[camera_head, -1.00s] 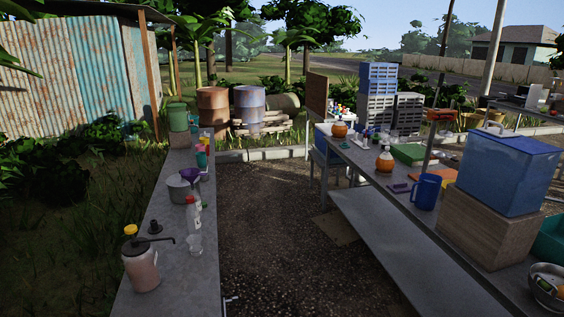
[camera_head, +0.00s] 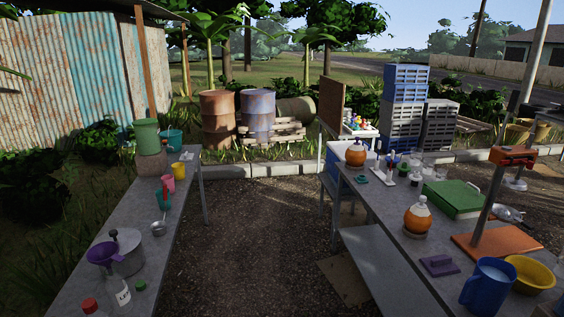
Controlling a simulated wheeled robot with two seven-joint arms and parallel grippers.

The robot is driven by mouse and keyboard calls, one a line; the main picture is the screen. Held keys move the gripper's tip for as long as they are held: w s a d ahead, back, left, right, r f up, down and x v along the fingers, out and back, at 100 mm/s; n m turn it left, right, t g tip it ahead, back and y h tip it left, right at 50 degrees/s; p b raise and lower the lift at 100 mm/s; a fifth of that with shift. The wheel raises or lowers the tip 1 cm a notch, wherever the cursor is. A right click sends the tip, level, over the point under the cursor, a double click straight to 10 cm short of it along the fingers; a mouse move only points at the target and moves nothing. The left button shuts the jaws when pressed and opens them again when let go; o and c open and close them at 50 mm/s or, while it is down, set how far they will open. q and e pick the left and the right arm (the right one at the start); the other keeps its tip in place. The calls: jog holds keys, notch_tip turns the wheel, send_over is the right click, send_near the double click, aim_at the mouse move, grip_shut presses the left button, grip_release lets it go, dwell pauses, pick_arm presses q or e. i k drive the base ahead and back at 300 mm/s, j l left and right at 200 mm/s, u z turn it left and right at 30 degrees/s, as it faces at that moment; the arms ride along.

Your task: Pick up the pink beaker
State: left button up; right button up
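A small pink cup that looks like the pink beaker (camera_head: 170,184) stands upright on the left grey table. A yellow cup (camera_head: 179,170) stands just behind it and a teal green cup (camera_head: 163,198) just in front. A ladle (camera_head: 159,222) rests nearer to me on the same table. Neither of my grippers shows in the head view.
The left table (camera_head: 190,212) also holds a pot (camera_head: 128,252), a purple funnel (camera_head: 103,254), a bottle (camera_head: 118,291) and green containers (camera_head: 147,135). The right table (camera_head: 385,212) is crowded. An open gravel aisle (camera_head: 250,245) runs between the tables.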

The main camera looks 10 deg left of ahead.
aim_at(169, 185)
jog(key=i+l+u, duration=0.2)
jog(key=i+u, duration=0.2)
jog(key=i+l+u, duration=1.15)
jog(key=k+l, duration=0.05)
jog(key=k, duration=0.05)
